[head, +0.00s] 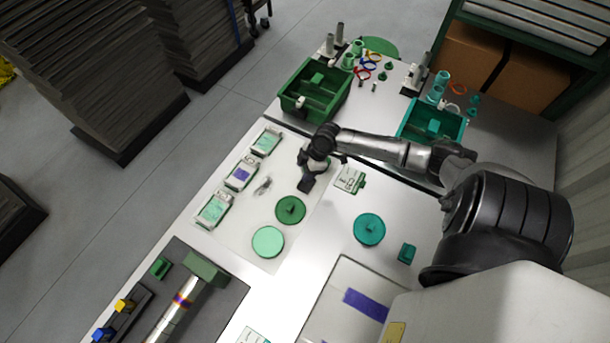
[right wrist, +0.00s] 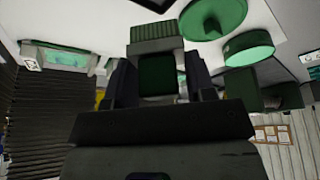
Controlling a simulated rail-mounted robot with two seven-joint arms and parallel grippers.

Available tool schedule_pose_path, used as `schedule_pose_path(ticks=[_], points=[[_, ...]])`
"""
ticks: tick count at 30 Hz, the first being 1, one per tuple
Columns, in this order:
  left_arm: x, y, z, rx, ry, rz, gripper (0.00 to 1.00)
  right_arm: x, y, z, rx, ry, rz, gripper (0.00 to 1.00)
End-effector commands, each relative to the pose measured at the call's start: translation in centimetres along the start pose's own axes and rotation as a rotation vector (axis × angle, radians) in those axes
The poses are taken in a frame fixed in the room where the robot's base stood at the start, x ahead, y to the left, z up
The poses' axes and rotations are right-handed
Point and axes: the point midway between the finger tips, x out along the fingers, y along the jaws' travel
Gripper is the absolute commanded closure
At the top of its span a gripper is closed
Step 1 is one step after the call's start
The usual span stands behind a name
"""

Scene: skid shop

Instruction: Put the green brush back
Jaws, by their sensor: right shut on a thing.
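My right gripper (head: 307,184) hangs over the white board in the head view, near the dark green round lid. In the right wrist view my right gripper (right wrist: 156,85) is shut on a green block with a ribbed face, the green brush (right wrist: 157,73). Dark fingers stand on both sides of it. In the head view the brush is hidden by the gripper or too small to tell. My left gripper is not in view.
A dark green round lid (head: 290,209) and a light green disc (head: 267,242) lie close by. Several white-framed packs (head: 241,174) line the left. A green bin (head: 316,92) and a teal bin (head: 431,122) stand behind. A dark mat (head: 222,297) lies in front.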

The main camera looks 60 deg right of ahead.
Motion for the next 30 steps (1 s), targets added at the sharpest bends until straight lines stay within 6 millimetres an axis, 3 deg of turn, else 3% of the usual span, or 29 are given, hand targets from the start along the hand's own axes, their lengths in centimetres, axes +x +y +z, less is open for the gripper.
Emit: schedule_pose_path(ticks=[5, 15, 30], points=[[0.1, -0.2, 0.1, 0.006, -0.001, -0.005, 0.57, 0.5, 0.0, 0.0, 0.001, -0.002, 0.000, 0.69], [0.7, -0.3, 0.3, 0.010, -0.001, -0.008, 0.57, 3.9, 0.0, 1.4, 0.002, -0.001, 0.000, 0.69], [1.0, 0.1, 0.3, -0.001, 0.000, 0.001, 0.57, 4.5, 0.0, 1.8, 0.000, -0.003, 0.000, 0.69]])
